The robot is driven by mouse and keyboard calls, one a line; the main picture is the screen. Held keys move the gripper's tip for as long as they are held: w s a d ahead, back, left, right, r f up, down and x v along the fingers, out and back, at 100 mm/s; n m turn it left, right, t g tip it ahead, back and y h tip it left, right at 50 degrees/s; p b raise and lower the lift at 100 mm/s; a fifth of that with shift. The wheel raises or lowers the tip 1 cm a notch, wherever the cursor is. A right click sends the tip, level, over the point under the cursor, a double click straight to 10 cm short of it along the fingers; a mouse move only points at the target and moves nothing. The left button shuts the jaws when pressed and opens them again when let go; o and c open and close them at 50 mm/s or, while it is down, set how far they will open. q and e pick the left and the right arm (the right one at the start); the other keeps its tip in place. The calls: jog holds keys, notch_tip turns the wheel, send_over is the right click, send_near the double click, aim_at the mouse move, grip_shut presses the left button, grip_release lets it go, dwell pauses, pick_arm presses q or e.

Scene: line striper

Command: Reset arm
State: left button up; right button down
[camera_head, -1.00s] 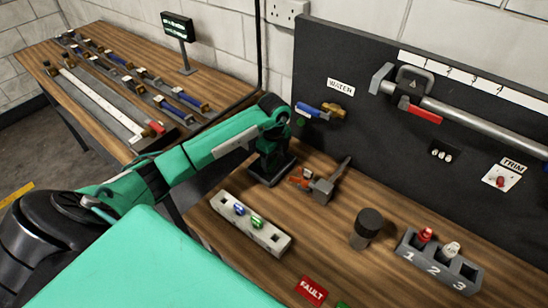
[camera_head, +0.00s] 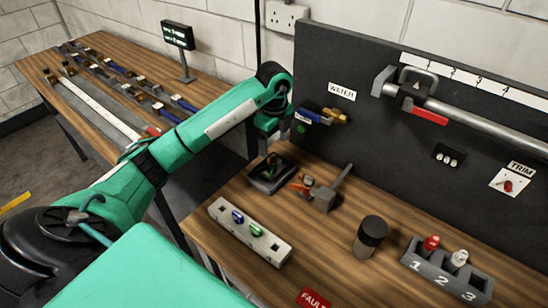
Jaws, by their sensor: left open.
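My left arm reaches in from the left, and its left gripper (camera_head: 268,143) points down above a small black tray (camera_head: 262,187) on the wooden bench. The jaws are open; a small dark object with green and orange (camera_head: 271,163) shows in the tray just below them. I cannot tell whether the fingertips touch it. The right gripper is not in view.
A grey clamp-like tool (camera_head: 325,193) lies right of the tray, with a white block (camera_head: 270,248) in front. A dark cylinder (camera_head: 370,235) and a numbered holder (camera_head: 440,272) stand further right. A black panel (camera_head: 340,60) rises behind.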

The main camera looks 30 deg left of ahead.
pick_arm(q)
jog(key=shift+r, duration=1)
